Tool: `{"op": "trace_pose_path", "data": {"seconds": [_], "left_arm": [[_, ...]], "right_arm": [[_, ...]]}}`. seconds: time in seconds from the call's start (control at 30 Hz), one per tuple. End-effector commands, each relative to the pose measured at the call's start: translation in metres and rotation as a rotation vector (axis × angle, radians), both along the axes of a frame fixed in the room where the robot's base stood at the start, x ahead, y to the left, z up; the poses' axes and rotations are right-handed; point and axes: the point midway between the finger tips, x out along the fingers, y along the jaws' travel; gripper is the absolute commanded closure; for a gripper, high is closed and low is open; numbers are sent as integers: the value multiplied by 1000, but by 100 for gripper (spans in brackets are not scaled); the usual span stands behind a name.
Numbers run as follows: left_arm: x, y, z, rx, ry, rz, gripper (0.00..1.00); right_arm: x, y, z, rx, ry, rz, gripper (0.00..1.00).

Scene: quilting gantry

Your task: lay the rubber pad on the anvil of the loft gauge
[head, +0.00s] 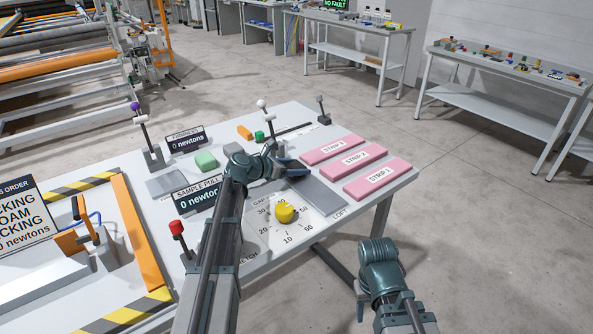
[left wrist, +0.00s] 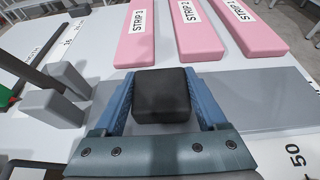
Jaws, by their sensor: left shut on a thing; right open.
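My left gripper (head: 290,165) is shut on the black rubber pad, a small dark block (left wrist: 162,95) between its blue fingers in the left wrist view. The pad is hidden in the head view. A flat grey plate marked LOFT (head: 318,195), which looks like the loft gauge's anvil, lies beside the gripper; it also shows in the left wrist view (left wrist: 250,98), behind and beside the pad. I cannot tell whether the pad touches it. My right gripper (head: 361,300) is open and low, off the table's right front side.
Two grey blocks (left wrist: 55,107) stand left of the pad.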

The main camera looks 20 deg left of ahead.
Motion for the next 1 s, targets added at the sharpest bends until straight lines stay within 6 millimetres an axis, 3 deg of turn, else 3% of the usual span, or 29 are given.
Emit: {"op": "trace_pose_path", "data": {"seconds": [0.2, 0.23, 0.37, 0.7, 1.0], "left_arm": [[0, 0, -4, 0, 0, 0, 86], [0, 0, -3, 0, 0, 0, 22], [0, 0, -2, 0, 0, 0, 0], [-2, 1, 4, 0, 0, 1, 0], [-46, 34, 28, -1, 0, 4, 0]], "right_arm": [[0, 0, -4, 0, 0, 0, 50], [0, 0, -3, 0, 0, 0, 50], [0, 0, -2, 0, 0, 0, 50], [0, 0, 4, 0, 0, 0, 50], [0, 0, 28, 0, 0, 0, 50]]}}
